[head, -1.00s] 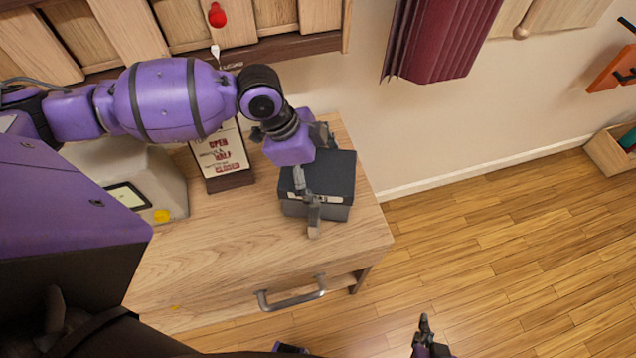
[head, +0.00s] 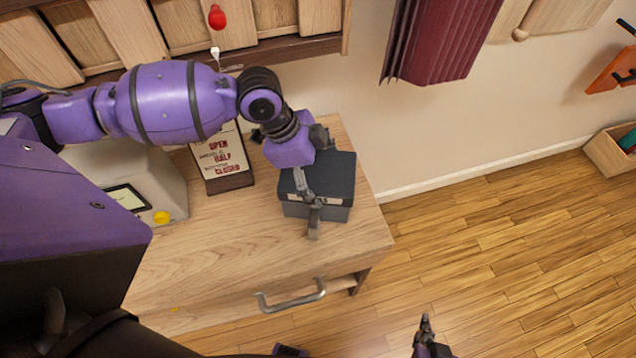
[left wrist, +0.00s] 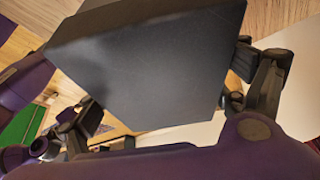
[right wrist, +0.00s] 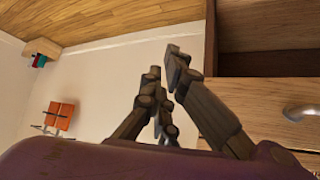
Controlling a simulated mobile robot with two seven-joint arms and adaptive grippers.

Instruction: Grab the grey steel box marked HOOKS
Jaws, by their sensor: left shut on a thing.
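The grey steel box (head: 335,170) has a dark lid and a light label strip on its front; I cannot read the label. It sits on the right part of the wooden desk top. My left gripper (head: 316,182) is shut on it, with one finger at the front side and the other at the back. In the left wrist view the dark lid (left wrist: 150,70) fills the space between the fingers (left wrist: 168,95). My right gripper (head: 425,325) is low over the floor, away from the desk.
The desk (head: 220,270) has a drawer with a metal handle (head: 292,295). A sign (head: 222,160) and a beige device (head: 140,175) stand left of the box. A dark red curtain-like thing (head: 430,40) hangs on the wall.

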